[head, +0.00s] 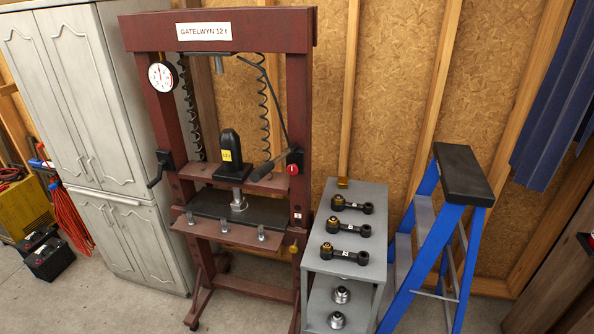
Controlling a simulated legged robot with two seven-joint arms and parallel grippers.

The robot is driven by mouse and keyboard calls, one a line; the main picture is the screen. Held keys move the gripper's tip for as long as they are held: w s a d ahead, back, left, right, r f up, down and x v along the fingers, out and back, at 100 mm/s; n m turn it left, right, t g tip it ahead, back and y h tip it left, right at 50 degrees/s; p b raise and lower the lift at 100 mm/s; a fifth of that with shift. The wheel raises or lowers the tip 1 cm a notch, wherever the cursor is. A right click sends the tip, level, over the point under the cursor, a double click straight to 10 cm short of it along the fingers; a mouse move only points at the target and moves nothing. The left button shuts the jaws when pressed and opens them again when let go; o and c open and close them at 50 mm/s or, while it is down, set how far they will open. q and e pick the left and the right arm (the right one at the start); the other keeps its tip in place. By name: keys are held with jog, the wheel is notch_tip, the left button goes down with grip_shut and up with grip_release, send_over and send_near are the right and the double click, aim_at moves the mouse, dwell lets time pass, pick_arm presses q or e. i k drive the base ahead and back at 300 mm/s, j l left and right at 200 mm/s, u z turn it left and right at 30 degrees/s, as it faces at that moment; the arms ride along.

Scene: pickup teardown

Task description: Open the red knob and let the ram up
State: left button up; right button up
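A dark red press frame (158,120) labelled GATELWYN 12 t stands upright left of centre. A small red knob (293,170) sits on a black block on its right post. A black jack body (230,146) with a yellow label stands on the red crossbar. A silver ram (238,197) shows below the crossbar, its lower end at a round silver piece on the dark plate (212,206). I cannot tell whether they touch. A dark lever (270,162) slants beside the jack, and coil springs hang at both sides. Neither of my grippers is in view.
A round gauge (162,76) is on the left post, with a crank handle (157,170) below. A grey cart (345,262) with several black links stands right of the press, then a blue stepladder (425,238). Grey cabinets (90,110) stand at left. Some floor is bare in front.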

aim_at(292, 170)
jog(key=i+j, duration=0.15)
jog(key=j, duration=0.2)
jog(key=i+j, duration=0.35)
jog(key=j, duration=0.3)
